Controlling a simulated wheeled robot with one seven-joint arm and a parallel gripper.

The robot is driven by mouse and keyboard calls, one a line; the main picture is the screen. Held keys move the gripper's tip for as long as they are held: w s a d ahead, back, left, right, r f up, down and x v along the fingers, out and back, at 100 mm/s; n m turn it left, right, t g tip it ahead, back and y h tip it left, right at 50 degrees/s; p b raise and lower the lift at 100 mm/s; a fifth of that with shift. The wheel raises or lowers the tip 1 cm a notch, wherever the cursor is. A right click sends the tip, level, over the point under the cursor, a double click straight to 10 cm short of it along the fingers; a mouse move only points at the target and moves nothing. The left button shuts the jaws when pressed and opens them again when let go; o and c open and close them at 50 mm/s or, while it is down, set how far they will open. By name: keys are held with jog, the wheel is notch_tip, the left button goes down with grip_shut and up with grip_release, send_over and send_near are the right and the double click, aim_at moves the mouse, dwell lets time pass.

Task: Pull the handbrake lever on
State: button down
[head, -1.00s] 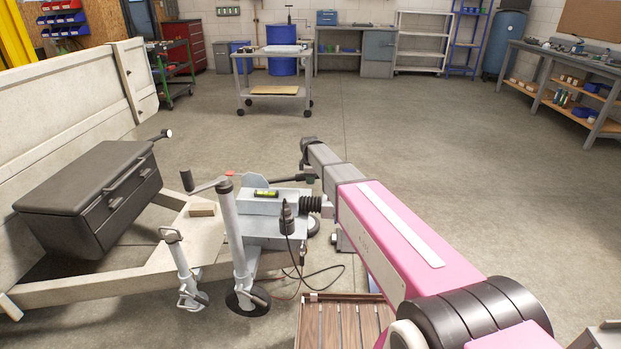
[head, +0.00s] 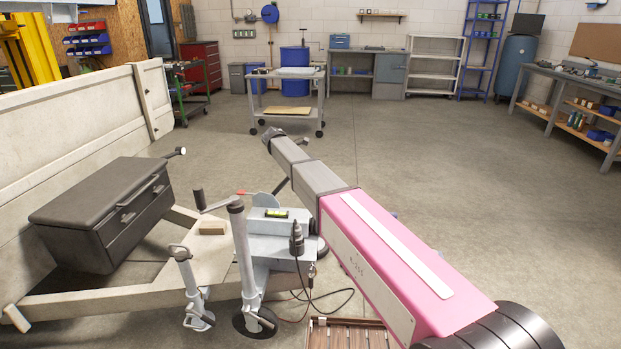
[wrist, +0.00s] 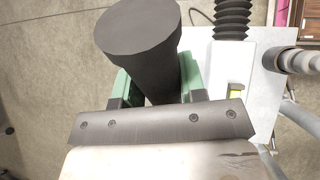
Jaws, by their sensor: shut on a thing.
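The handbrake lever shows in the wrist view as a thick black cylindrical grip (wrist: 140,35). My gripper (wrist: 156,78) has its two green fingers on either side of this grip and is shut on it. In the head view the grey rounded handbrake plate (head: 266,203) stands on the pale coupling housing. A short dark piece (head: 281,186) slants up from beside it toward my arm; I cannot tell whether it is the lever or my gripper. My arm hides most of the lever and gripper there.
A spirit level (head: 276,213) lies on the housing. The jockey wheel post (head: 243,250), a smaller stand (head: 190,285) and a hanging plug with cable (head: 297,240) are close by. A black toolbox (head: 105,205) sits on the trailer frame.

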jog(key=shift+w+a+r+h, duration=0.1)
jog(key=shift+a+r+h, duration=0.4)
jog(key=shift+a, duration=0.35)
jog(key=shift+s+a+r+h, duration=0.1)
jog(key=shift+a+r+h, duration=0.2)
jog(key=shift+a+r, duration=0.5)
jog(key=shift+w+a+r+h, duration=0.1)
jog(key=shift+a+r+h, duration=0.3)
jog(key=shift+a, duration=0.55)
jog(key=c, duration=0.7)
grip_release()
jog(key=v, duration=1)
jog(key=shift+a+r, duration=0.15)
jog(key=shift+a, duration=0.2)
